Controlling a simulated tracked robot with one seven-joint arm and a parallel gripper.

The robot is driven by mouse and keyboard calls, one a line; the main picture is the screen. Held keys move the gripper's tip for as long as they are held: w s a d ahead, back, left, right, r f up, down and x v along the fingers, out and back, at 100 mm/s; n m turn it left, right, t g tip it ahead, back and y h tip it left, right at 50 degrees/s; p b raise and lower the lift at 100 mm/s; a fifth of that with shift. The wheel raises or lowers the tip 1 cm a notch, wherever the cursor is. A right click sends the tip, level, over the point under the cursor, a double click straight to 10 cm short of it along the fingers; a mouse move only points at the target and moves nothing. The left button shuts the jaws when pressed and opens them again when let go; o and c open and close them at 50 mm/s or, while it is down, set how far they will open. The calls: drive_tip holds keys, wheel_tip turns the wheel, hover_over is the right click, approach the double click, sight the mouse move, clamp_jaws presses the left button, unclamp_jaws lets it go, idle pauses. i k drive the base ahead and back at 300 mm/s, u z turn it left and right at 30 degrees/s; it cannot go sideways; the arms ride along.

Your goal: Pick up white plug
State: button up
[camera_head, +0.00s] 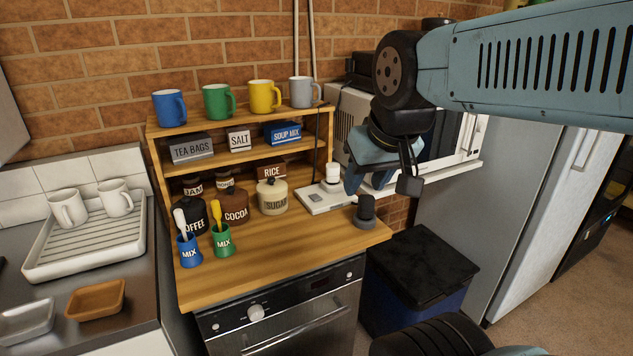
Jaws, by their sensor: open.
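What looks like the white plug (333,172) stands upright at the back end of a flat white block (317,203), which may be a socket strip. The block lies at the back right of the wooden worktop. My gripper (378,184) is open, with blue and black fingers, and hangs to the right of the white plug. It looks apart from the plug, and nothing shows between its fingers. I cannot tell its exact depth relative to the plug.
A dark grey knob-like object (366,210) stands at the worktop's right edge. A sugar jar (272,197) is left of the block. A thin black cord (317,135) runs down behind. A microwave (455,142) stands behind my gripper. The front of the worktop (290,255) is clear.

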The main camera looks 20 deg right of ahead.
sight(332, 169)
drive_tip(key=z, duration=1)
drive_tip(key=i, duration=0.15)
drive_tip(key=u, duration=3.2)
drive_tip(key=k, duration=1.2)
drive_tip(key=z, duration=1.35)
drive_tip(key=i, duration=1)
drive_tip(key=z, duration=0.05)
